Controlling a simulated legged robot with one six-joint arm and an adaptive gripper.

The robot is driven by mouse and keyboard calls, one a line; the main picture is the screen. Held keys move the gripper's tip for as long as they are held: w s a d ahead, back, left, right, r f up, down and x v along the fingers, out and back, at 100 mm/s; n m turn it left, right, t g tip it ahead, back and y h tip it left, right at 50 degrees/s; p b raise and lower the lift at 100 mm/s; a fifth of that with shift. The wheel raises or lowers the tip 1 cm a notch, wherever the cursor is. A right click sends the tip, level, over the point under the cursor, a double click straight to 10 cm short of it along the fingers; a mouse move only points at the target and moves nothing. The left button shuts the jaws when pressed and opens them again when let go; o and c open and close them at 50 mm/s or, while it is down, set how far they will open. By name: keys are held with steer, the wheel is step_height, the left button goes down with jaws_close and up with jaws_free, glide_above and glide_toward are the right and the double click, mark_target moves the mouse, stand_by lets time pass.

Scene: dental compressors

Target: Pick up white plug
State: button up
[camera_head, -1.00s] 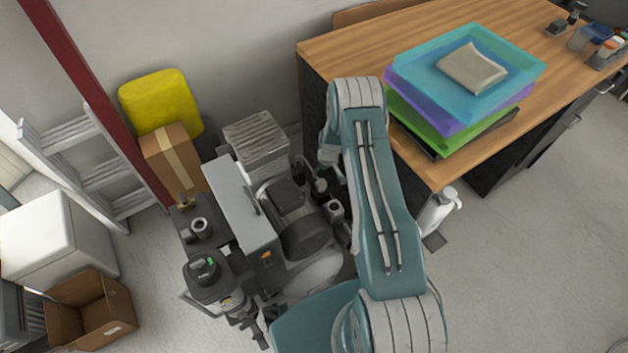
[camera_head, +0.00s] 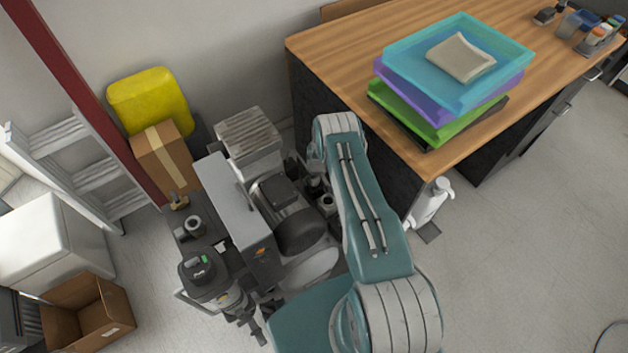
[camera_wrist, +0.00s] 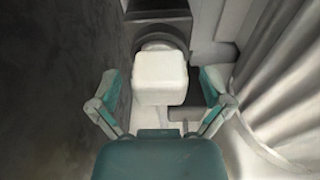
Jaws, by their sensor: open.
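In the wrist view a white plug (camera_wrist: 160,77), a blocky piece with rounded edges, sits in the middle of the picture. It appears attached to or in front of a dark round part. My gripper (camera_wrist: 161,88) is open, with one teal finger on each side of the plug. Gaps show between the plug and both fingers. I cannot tell exactly how deep the plug lies between the fingertips. In the head view my arm covers the area around the plug, and I cannot make out the plug there.
The compressor machinery (camera_head: 285,215) stands left of my arm. A wooden desk (camera_head: 345,55) with stacked trays (camera_head: 455,65) is at right. A grey folded surface (camera_wrist: 280,90) lies right of my gripper.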

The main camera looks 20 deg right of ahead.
steer(key=shift+f, duration=0.15)
steer(key=c, duration=1.3)
steer(key=shift+o, duration=0.2)
